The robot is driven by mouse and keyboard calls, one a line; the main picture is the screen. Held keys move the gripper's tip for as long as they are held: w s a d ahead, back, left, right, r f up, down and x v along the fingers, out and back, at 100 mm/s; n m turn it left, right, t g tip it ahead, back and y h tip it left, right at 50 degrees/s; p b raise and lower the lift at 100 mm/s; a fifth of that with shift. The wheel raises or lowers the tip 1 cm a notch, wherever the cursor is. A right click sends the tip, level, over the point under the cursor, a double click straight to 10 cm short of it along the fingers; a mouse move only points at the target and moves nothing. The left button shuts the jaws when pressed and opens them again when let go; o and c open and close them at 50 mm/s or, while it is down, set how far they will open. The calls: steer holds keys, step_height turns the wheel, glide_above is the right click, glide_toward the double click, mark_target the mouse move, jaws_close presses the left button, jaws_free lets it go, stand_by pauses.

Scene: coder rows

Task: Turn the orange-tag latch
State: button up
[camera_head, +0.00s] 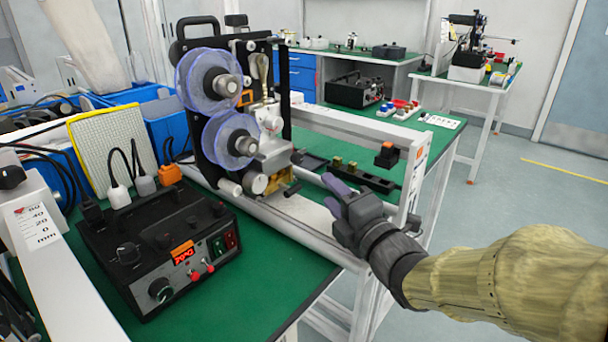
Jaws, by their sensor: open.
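My gripper (332,194) is at the centre right, over the near rail of the white frame. Its two purple-grey fingers point up and left, apart, with nothing seen between them. Several orange marks are in view, and I cannot tell which one tags the latch. One orange square tag (246,98) is on the black coder machine (240,60), beside its clear reels. A small black block with an orange top (387,147) stands above the rail, right of and beyond my gripper. Another orange tag (420,152) is on the white frame's end post. My gripper touches none of these marks.
A black control box (150,245) with an orange display and knobs stands on the green bench (270,285) at left. The white frame (345,122) surrounds the coder's right side. Blue bins and cables crowd the left. Open floor lies at right.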

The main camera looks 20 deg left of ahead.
mark_target(299, 160)
stand_by(0.3)
steer(key=x, duration=1.2)
steer(key=shift+r, duration=0.1)
steer(key=shift+c, duration=0.2)
jaws_close()
